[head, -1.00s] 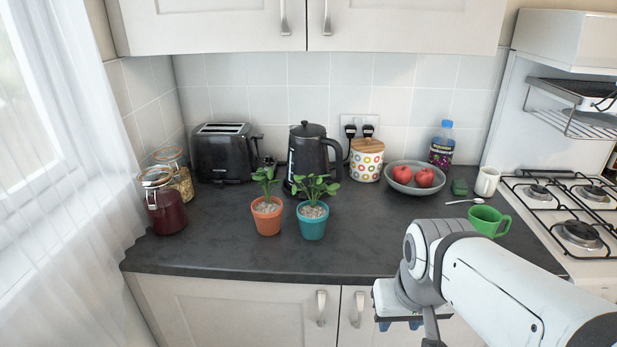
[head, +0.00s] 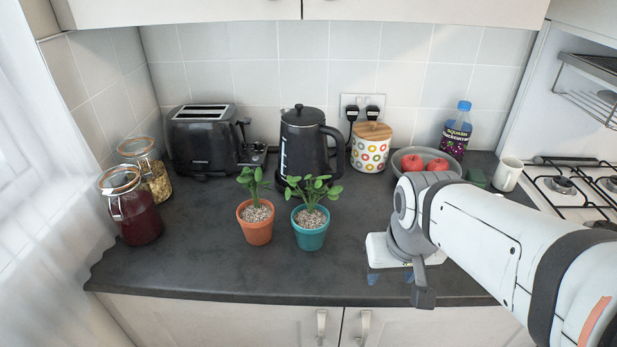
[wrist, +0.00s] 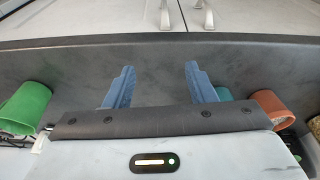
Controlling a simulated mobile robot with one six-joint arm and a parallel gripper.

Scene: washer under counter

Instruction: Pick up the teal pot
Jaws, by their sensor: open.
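The teal pot (head: 310,236) holds a small leafy plant and pale gravel. It stands upright on the dark worktop, right of a terracotta pot (head: 256,226) with a similar plant. My gripper (head: 390,276) is right of the teal pot and nearer the worktop's front edge, apart from it. In the wrist view my gripper (wrist: 160,86) shows two blue fingers spread wide with only bare worktop between them. The teal pot (wrist: 226,94) shows there as a small patch beside the right finger, mostly hidden by the finger and gripper body.
A black kettle (head: 304,143) stands behind the pots and a toaster (head: 203,142) behind left. Glass jars (head: 131,207) stand at left. A canister (head: 370,148) and a bowl of red fruit (head: 400,158) are behind my arm. A green mug (wrist: 26,106) shows in the wrist view.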

